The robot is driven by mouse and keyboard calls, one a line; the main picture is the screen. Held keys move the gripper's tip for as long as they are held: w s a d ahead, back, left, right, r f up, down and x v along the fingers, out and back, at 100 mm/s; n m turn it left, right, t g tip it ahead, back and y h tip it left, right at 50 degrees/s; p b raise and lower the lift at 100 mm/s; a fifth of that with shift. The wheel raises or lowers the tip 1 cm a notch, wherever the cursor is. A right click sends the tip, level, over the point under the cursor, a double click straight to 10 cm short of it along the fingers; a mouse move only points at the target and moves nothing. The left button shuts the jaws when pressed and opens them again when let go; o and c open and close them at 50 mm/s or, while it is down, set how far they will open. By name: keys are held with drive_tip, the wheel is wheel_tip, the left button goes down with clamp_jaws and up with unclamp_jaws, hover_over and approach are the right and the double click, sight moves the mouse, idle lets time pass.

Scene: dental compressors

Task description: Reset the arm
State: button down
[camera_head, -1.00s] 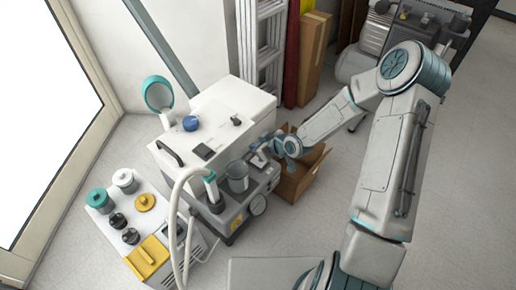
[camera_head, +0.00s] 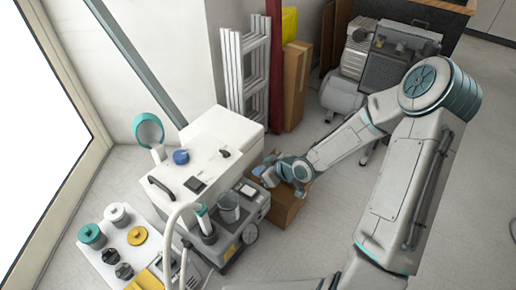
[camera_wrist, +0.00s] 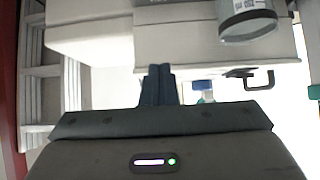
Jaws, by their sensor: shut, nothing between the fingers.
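My gripper (camera_head: 264,174) is at the end of my arm, just right of the white compressor unit (camera_head: 221,134) in the head view. In the wrist view its two dark fingers (camera_wrist: 158,84) are together, with nothing between them. It is above the cardboard box (camera_head: 287,205), which my wrist partly hides. The white unit's side and a black handle (camera_wrist: 258,79) show in the wrist view, beyond the fingers. I cannot tell from these views how wide the gap to the unit is.
A ladder (camera_head: 246,75) and a tall cardboard box (camera_head: 296,84) stand against the wall. A grey compressor (camera_head: 343,92) stands behind my arm. A low cabinet with teal, white, black and yellow caps (camera_head: 117,214) is at the left. Floor at the right is clear.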

drive_tip(key=s+d+r+m+g+h+p, duration=0.1)
drive_tip(key=s+d+r+h+p, duration=0.2)
drive_tip(key=r, duration=0.5)
drive_tip(key=s+d+r+m+h+p, duration=0.2)
drive_tip(key=d+r+h+p, duration=0.1)
drive_tip(key=d+r+p, duration=0.4)
drive_tip(key=s+d+r+m+g+h+p, duration=0.1)
drive_tip(key=s+r+h+p, duration=0.15)
drive_tip(key=r, duration=0.55)
drive_tip(key=s+r+m+p, duration=0.3)
drive_tip(key=s+r+p, duration=0.2)
drive_tip(key=r, duration=0.6)
drive_tip(key=s+r+m+g+p, duration=0.1)
drive_tip(key=s+r+m+p, duration=0.2)
drive_tip(key=s+r, duration=0.6)
wheel_tip(320, 180, up, 3)
drive_tip(key=shift+s+a+f+y+p, duration=0.2)
drive_tip(key=shift+y+p, duration=0.15)
drive_tip(key=shift+p, duration=0.9)
